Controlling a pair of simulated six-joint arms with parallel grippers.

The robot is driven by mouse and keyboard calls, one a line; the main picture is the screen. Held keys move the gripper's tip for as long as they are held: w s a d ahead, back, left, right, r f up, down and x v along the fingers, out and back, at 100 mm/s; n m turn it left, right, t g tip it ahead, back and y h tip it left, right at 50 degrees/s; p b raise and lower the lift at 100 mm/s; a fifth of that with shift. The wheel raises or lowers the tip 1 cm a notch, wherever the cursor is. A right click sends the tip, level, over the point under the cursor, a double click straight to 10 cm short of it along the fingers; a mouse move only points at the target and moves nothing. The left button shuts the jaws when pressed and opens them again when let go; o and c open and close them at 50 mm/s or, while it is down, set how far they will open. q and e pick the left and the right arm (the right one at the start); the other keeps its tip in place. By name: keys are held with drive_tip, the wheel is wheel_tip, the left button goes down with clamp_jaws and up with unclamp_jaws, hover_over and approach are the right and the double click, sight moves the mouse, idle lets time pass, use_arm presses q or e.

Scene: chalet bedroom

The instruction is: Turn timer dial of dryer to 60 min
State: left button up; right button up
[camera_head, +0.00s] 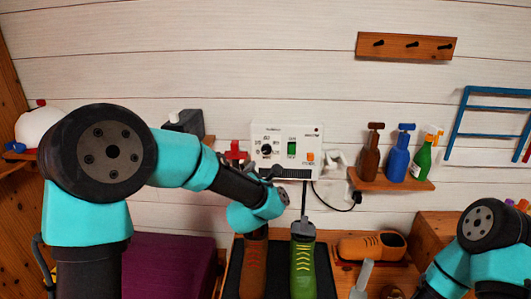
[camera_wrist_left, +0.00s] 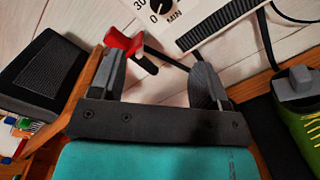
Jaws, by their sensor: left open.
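The dryer (camera_head: 300,136) is a white box on the plank wall. Its black timer dial (camera_head: 267,150) is on the left of its front. In the left wrist view the dial (camera_wrist_left: 163,9) is at the top edge, cut off, with "30", "0" and "MIN" printed near it. My left gripper (camera_head: 271,173) is just below the dial in the head view. It shows from behind in the left wrist view (camera_wrist_left: 160,75), fingers apart and empty, short of the dryer. My right arm is at the lower right; its gripper is not visible.
A red part (camera_head: 236,150) is left of the dryer; it appears between my fingers in the wrist view (camera_wrist_left: 128,45). A brown shoe (camera_head: 253,265) and green shoe (camera_head: 303,268) stand below. Bottles stand on a shelf (camera_head: 392,183) to the right. A black cable hangs beside the dryer.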

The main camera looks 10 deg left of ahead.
sight(266, 151)
use_arm(q)
drive_tip(key=shift+w, duration=0.15)
drive_tip(key=w, duration=1.1)
drive_tip(key=w+a, duration=0.1)
drive_tip(key=w, duration=0.5)
drive_tip(key=shift+w, duration=0.1)
drive_tip(key=c, duration=0.9)
